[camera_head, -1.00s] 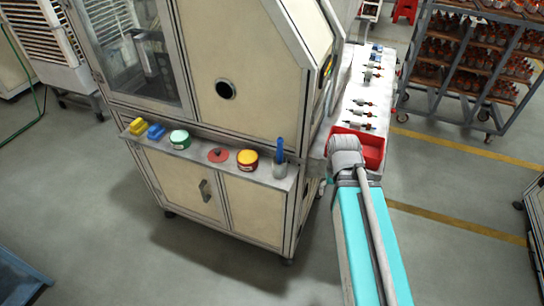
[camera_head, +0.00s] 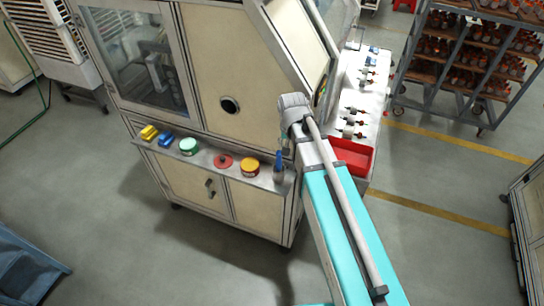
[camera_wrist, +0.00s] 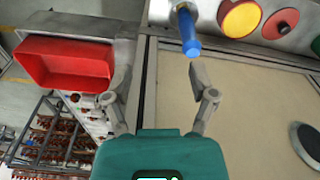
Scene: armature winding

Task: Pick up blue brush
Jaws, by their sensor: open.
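The blue brush stands with its blue handle (camera_head: 279,160) up in a small grey cup (camera_head: 279,177) at the right end of the machine's front shelf. In the wrist view the blue handle (camera_wrist: 189,34) is at the top, right of centre, near the right finger; its lower end is hidden in the cup (camera_wrist: 178,7). My gripper (camera_wrist: 160,66) is open, and nothing shows between its fingers. In the head view the gripper's fingers are not clearly seen; the end of my arm is just above and right of the brush.
The shelf also holds a yellow-lidded tin (camera_head: 250,163), a red disc (camera_head: 223,160), a green tin (camera_head: 188,146), a blue block (camera_head: 166,139) and a yellow block (camera_head: 149,132). A red bin (camera_head: 352,156) sits on the side bench. The machine wall (camera_head: 232,60) rises behind the shelf.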

